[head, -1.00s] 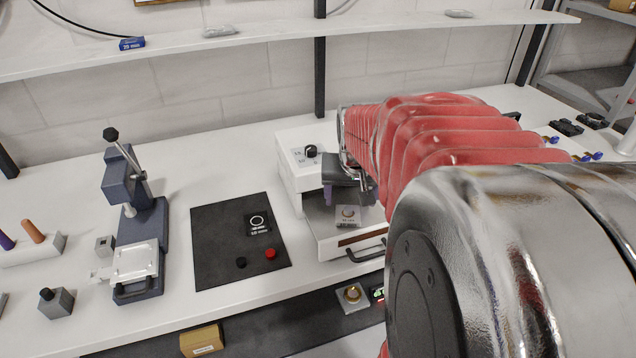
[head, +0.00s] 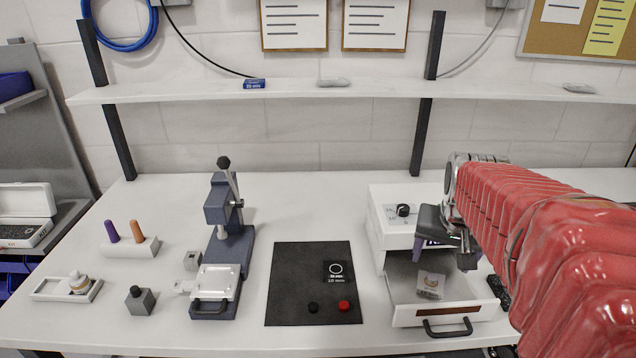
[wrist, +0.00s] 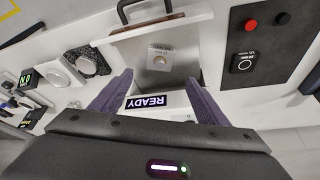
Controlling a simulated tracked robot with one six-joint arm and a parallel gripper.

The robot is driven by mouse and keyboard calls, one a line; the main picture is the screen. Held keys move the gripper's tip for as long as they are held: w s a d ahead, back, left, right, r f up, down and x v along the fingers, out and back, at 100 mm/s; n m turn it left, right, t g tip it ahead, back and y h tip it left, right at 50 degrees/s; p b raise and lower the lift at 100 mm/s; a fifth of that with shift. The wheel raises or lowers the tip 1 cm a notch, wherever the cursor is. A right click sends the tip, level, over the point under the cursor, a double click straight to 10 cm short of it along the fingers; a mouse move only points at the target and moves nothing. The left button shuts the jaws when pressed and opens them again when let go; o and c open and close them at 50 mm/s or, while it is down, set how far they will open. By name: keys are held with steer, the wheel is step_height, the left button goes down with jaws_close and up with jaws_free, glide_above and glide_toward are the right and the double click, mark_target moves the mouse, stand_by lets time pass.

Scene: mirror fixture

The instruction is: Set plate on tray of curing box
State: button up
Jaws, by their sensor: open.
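The curing box (head: 393,205) is a white unit with a black knob, at the right of the bench. Its tray (head: 455,292) is pulled out like a drawer, with a dark handle at the front. The small square plate (head: 431,284), with a round spot, lies on the tray floor. It also shows in the wrist view (wrist: 159,57), near the tray's middle. My gripper (wrist: 160,77) is open and empty, its two purple fingers apart. In the head view it (head: 442,250) hangs above the tray, behind the plate and apart from it. A READY display shows between the fingers.
A black mat (head: 300,290) with a red and a black button lies left of the box. A blue-grey press (head: 232,245) stands further left, with a bottle holder and a pen rack beyond. A shelf (head: 300,92) runs above the bench.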

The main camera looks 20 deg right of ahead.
steer(key=s+a+n+t+y, duration=0.1)
steer(key=s+a+n, duration=0.2)
steer(key=a, duration=0.9)
steer(key=s+a+n+t+y, duration=0.1)
steer(key=s+a+n, duration=0.3)
steer(key=a, duration=0.8)
steer(key=shift+a+n+y, duration=0.2)
steer(key=shift+n+y, duration=0.2)
steer(key=shift+r, duration=0.1)
